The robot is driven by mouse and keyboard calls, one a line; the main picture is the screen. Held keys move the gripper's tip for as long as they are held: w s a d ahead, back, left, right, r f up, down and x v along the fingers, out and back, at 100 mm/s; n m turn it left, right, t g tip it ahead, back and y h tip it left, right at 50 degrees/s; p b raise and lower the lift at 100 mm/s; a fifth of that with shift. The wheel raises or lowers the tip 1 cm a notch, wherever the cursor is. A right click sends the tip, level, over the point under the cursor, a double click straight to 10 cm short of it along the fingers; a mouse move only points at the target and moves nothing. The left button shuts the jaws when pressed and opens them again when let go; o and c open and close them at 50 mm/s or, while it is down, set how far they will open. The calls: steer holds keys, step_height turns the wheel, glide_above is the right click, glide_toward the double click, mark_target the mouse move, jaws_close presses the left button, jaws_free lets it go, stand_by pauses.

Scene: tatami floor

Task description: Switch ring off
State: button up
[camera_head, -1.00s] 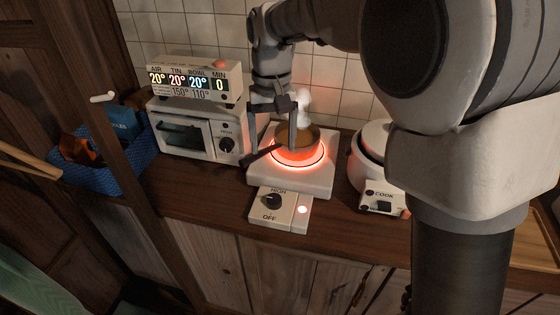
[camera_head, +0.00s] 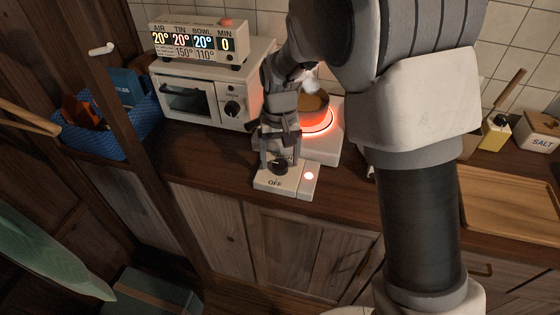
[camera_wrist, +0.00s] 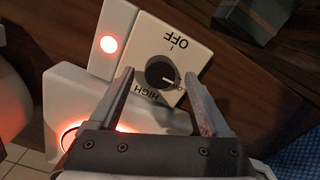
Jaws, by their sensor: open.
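The hot ring (camera_head: 329,125) glows red on its white cooker, with a pan (camera_head: 312,106) on it and steam above. The cooker's control box (camera_head: 289,184) sits at the counter's front edge, with HIGH and OFF marks and a lit red lamp (camera_head: 309,176). Its black knob (camera_wrist: 160,71) shows in the wrist view, its white pointer turned away from OFF, to the side nearer HIGH. My gripper (camera_wrist: 162,84) is open, its two fingers reaching to either side of the knob. Whether they touch it I cannot tell. In the head view my gripper (camera_head: 279,160) partly hides the knob and HIGH.
A white toaster oven (camera_head: 206,92) with a display box (camera_head: 197,42) on top stands left of the cooker. A blue basket (camera_head: 110,135) is further left. A wooden board (camera_head: 512,205) and a salt box (camera_head: 541,132) are on the right.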

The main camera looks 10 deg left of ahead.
steer(key=shift+f, duration=0.35)
jaws_close()
